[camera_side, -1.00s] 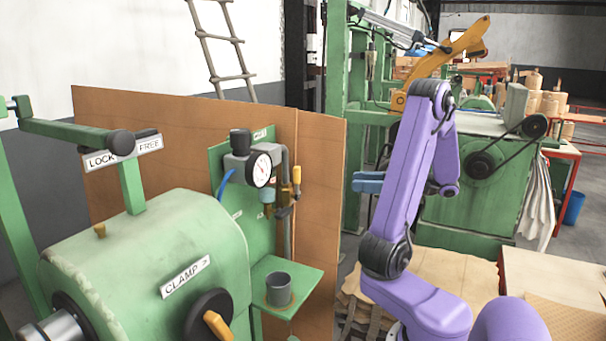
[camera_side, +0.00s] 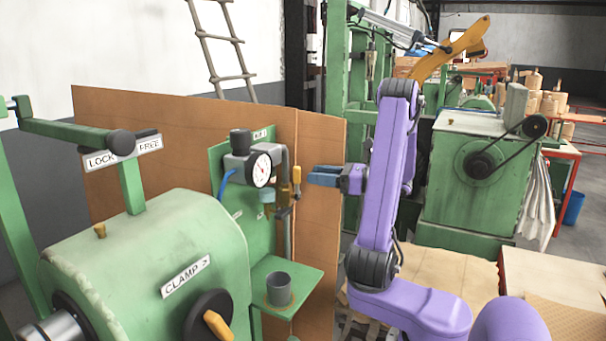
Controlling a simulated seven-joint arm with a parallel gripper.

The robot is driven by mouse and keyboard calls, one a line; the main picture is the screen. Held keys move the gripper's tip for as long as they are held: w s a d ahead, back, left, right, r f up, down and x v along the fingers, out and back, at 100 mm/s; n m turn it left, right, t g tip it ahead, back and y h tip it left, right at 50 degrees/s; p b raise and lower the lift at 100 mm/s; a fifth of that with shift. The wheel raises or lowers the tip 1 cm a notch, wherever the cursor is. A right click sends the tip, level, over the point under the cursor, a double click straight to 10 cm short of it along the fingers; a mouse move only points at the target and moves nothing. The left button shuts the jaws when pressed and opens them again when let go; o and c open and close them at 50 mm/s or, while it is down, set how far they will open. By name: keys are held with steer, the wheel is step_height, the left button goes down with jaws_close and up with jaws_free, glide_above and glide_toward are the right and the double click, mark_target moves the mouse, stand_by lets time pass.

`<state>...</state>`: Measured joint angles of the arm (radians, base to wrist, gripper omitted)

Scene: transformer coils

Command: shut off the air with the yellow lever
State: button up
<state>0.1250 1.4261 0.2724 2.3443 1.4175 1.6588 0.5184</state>
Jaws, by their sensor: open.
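The yellow lever (camera_side: 297,177) stands upright on a small brass valve (camera_side: 284,197) in the grey air pipe (camera_side: 287,232), to the right of the round pressure gauge (camera_side: 260,169). My gripper (camera_side: 312,175) has blue fingers and points left at the lever from the right. It is open and empty. Its fingertips are close to the lever in the picture, with a small gap showing. I cannot tell the depth between them. The far finger is partly hidden by the near one.
A green shelf with a grey cup (camera_side: 279,288) sits below the valve. The green machine housing (camera_side: 150,255) with a CLAMP label fills the lower left. A brown board (camera_side: 322,225) stands behind the valve. A green machine (camera_side: 470,185) stands at the right.

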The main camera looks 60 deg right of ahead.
mark_target(297, 183)
steer(key=shift+w+a, duration=0.25)
steer(key=shift+w, duration=0.95)
steer(key=shift+w+a, duration=0.2)
steer(key=shift+w, duration=1)
jaws_close()
steer(key=shift+d, duration=0.1)
